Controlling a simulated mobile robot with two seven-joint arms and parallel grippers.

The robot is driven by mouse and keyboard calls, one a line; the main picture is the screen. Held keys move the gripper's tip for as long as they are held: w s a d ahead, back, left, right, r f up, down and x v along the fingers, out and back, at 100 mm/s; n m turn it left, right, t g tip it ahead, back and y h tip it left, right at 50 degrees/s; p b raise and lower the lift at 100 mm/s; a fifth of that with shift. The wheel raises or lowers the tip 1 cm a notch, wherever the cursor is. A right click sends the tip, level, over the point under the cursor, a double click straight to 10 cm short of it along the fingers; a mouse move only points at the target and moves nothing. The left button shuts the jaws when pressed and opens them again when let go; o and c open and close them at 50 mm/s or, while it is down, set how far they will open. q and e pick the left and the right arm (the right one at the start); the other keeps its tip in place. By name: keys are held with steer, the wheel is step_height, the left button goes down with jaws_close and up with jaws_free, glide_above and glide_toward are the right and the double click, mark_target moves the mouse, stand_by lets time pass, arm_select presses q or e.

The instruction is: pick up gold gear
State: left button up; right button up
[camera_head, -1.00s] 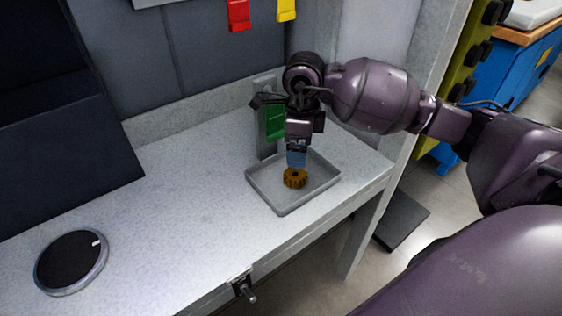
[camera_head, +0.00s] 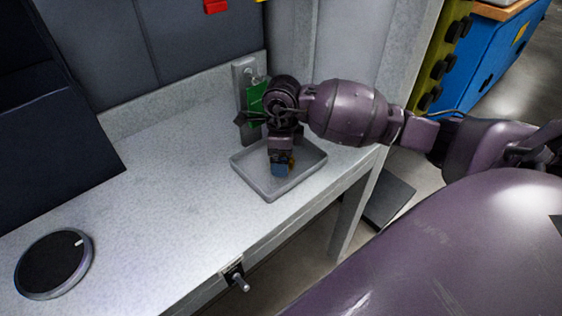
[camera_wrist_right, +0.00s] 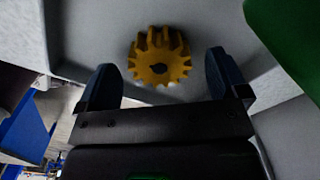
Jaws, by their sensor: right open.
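The gold gear (camera_wrist_right: 160,58) lies in the grey tray (camera_head: 268,194). In the head view only a small edge of the gear (camera_head: 292,163) shows beside my right gripper (camera_head: 281,168), which covers the rest. In the right wrist view the gear is just beyond the gap between the two blue fingertips of my right gripper (camera_wrist_right: 160,78). The fingers are spread wider than the gear and I see no contact. My right gripper is open and empty, low over the tray. My left gripper is in neither view.
A green tag (camera_head: 257,98) hangs on a grey upright (camera_head: 243,75) behind the tray. A round black disc (camera_head: 54,263) lies at the table's left. The middle of the table (camera_head: 165,190) is clear. The tray is near the table's right end.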

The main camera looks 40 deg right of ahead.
steer(key=shift+f, duration=0.65)
steer(key=shift+c, duration=0.2)
steer(key=c, duration=1.3)
steer(key=shift+r, duration=0.2)
step_height(320, 180, up, 20)
steer(key=p, duration=0.2)
steer(key=shift+f, duration=0.15)
